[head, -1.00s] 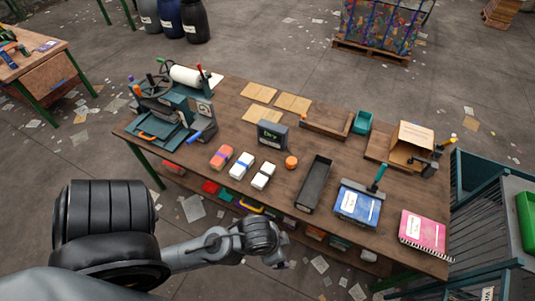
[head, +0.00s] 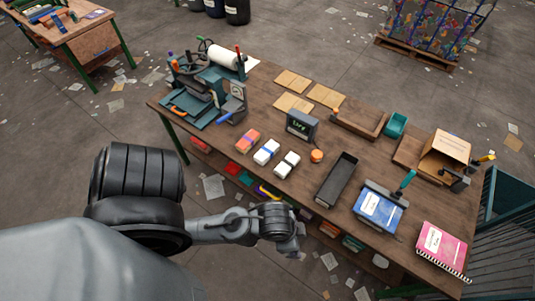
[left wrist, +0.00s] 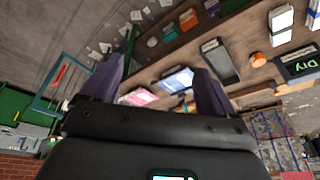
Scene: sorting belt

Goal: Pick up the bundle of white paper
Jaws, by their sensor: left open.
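Two white paper bundles lie on the wooden bench in the head view. One has a blue band (head: 266,152); the other has a dark band (head: 287,164) and lies just right of it. A white bundle (left wrist: 281,24) shows at the top right of the left wrist view. My left gripper (head: 298,243) hangs off the bench's near edge, below and apart from the bundles. In the left wrist view its two dark fingers (left wrist: 158,66) are spread with nothing between them. My right gripper is not in view.
An orange-red bundle (head: 248,140) lies left of the white ones. An orange roll (head: 316,156), a display box (head: 302,124) and a long black tray (head: 336,180) stand close by. Farther right are a blue clipboard (head: 378,212) and a pink notebook (head: 441,248). Shelved items sit under the bench.

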